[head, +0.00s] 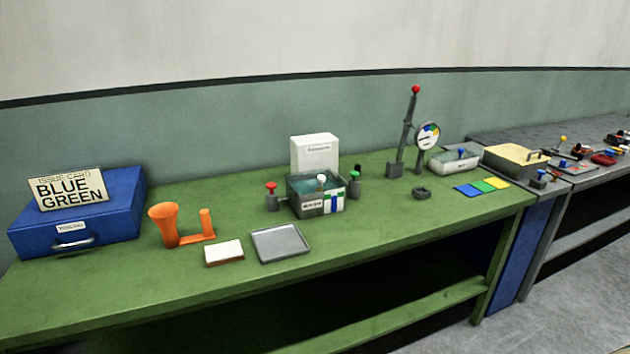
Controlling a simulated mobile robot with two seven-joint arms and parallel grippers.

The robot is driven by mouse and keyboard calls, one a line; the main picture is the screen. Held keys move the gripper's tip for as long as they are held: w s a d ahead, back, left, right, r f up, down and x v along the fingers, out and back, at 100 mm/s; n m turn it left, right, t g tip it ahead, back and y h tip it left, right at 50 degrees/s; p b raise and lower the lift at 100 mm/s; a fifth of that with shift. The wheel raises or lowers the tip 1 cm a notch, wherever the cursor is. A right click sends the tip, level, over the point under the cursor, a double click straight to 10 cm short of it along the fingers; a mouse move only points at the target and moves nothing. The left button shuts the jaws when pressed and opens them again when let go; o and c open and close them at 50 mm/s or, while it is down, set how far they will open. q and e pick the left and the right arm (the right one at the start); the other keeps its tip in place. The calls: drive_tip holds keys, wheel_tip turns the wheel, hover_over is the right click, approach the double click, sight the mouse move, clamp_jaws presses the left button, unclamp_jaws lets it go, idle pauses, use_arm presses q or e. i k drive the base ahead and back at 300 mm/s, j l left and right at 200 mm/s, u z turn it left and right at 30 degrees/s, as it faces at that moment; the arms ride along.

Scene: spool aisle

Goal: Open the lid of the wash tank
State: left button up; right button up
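No label that I can read names the wash tank. A grey box with a closed-looking tan top (513,153) and a small dark handle stands at the right, around the join of the green and grey benches. A grey, open-topped tank (307,208) with a teal inside stands mid-bench. A white upright panel (314,153) rises behind it; I cannot tell whether it is a lid. Neither of my grippers is in view.
The green bench (400,222) also holds a blue case (115,215) with a card, an orange funnel piece (165,225), a grey tray (280,243), a red-knobbed lever (408,125), a dial (428,136) and a pale tray (453,164). The front middle is clear.

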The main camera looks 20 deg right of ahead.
sight(321, 178)
drive_tip(key=z, duration=0.7)
